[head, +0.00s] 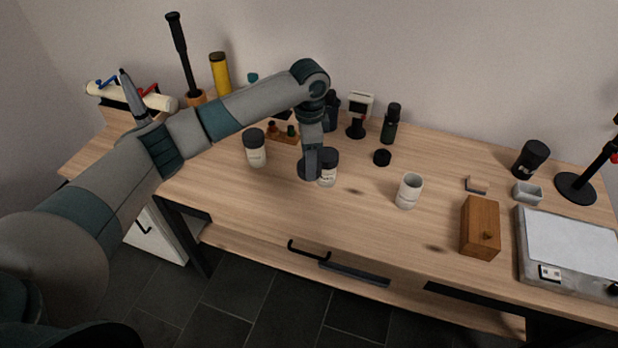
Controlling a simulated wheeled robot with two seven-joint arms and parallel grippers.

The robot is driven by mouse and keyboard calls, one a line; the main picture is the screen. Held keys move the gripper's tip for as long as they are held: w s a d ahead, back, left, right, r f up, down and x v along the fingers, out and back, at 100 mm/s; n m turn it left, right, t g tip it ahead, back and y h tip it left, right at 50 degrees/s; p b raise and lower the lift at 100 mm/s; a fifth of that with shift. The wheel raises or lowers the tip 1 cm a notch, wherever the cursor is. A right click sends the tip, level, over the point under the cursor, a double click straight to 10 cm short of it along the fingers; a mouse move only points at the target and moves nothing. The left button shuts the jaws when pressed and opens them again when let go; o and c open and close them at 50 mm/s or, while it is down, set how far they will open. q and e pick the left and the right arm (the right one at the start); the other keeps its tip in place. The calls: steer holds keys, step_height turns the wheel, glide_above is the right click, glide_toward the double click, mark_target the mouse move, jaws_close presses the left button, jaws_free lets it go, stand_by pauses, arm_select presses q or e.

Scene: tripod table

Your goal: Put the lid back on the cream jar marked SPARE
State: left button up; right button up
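My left gripper (311,172) points down near the middle of the table, just left of a white jar with a dark lid (329,174), which it partly covers. A dark round disc (301,170) shows at the fingertips; I cannot tell whether it is held or lies behind them. Another white jar with a dark lid (256,152) stands upright further left. A white jar without a dark lid (408,191) stands upright to the right. A small black round piece, like a lid (382,158), lies on the table between. The label words are too small to read. My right gripper is out of view.
A wooden box (480,228), a grey flat device (566,250), a small grey tray (527,193) and a black cup (530,159) stand on the right. A dark bottle (390,124) and a small white-faced stand (357,113) are behind. The front middle of the table (330,225) is clear.

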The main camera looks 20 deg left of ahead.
arm_select(q)
step_height(320, 180, up, 8)
steer(key=shift+r+b, duration=0.1)
steer(key=shift+b, duration=0.7)
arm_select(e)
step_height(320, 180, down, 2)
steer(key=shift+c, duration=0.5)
arm_select(q)
steer(key=shift+s+n, duration=0.6)
steer(key=shift+s, duration=0.15)
steer(key=s+a+n, duration=0.1)
steer(key=s+n, duration=1)
steer(key=s, duration=0.8)
steer(key=shift+s+a+n, duration=0.15)
steer(key=shift+s+n, duration=0.05)
steer(key=shift+n, duration=0.2)
